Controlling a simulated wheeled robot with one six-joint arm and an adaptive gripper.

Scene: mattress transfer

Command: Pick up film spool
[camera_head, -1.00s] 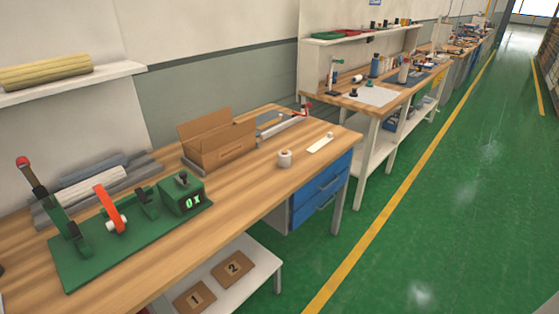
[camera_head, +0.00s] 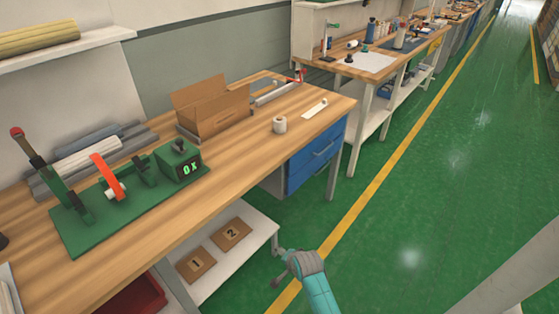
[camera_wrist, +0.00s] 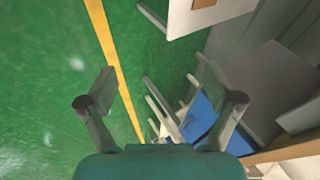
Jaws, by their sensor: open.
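A small white roll (camera_head: 279,124), which looks like the film spool, stands upright on the wooden bench (camera_head: 235,150) near its right end. A longer whitish roll (camera_head: 90,160) lies among grey pieces at the back left, and I cannot tell if it is film. My gripper (camera_wrist: 160,100) is open and empty in the wrist view, its two fingers wide apart, with the green floor and the bench's underside beyond it. My teal arm shows low in the head view, in front of the lower shelf and apart from the white roll. The roll does not show clearly in the wrist view.
An open cardboard box (camera_head: 212,108) stands behind the white roll. A green fixture (camera_head: 130,200) with an orange lever and a display sits at left. A flat white strip (camera_head: 314,108) lies right of the roll. Blue drawers (camera_head: 315,163) are below. The floor aisle is clear.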

